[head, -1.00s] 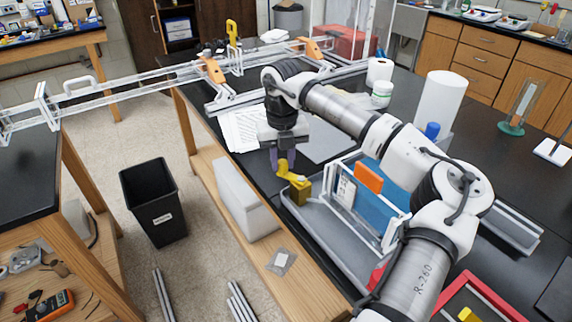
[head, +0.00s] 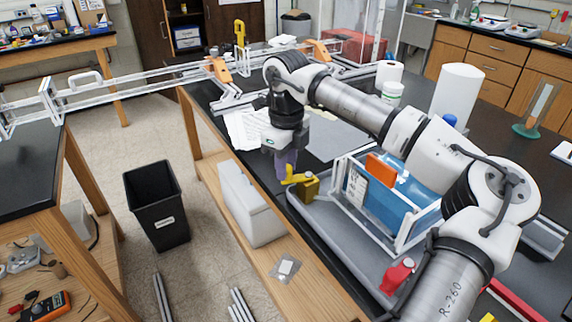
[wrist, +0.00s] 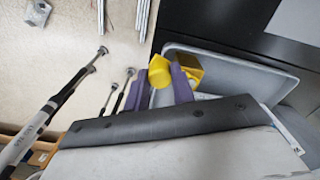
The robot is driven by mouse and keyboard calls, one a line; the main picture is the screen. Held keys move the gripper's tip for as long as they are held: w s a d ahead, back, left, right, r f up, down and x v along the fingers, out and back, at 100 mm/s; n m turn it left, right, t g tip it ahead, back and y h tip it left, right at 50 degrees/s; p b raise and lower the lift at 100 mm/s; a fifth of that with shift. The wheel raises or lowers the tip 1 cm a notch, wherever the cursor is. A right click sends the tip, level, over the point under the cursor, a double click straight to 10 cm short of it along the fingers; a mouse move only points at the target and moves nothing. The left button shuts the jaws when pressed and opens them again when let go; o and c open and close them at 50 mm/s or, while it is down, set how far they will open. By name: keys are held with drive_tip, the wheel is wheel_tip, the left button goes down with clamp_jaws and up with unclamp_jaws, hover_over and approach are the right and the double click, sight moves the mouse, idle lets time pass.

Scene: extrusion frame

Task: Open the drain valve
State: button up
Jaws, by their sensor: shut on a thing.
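The lever points left from the block, over the bench's edge side. The fingers partly hide the lever's end.
A white-framed blue tank (head: 385,195) with an orange piece (head: 380,168) stands in the tray, right of the valve. A red fitting (head: 397,277) sits at the tray's near end. A white box (head: 250,205) is on the lower shelf. The floor around the black bin (head: 155,205) is partly open.

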drive_tip(key=shift+s+n, duration=0.15)
drive_tip(key=shift+n, duration=0.15)
idle(0.4)
drive_tip(key=o, duration=1)
drive_tip(key=shift+r, duration=0.15)
wheel_tip(320, 180, up, 14)
drive_tip(key=b, duration=0.1)
drive_tip(key=shift+f+b, duration=0.2)
drive_tip(key=shift+b, duration=0.15)
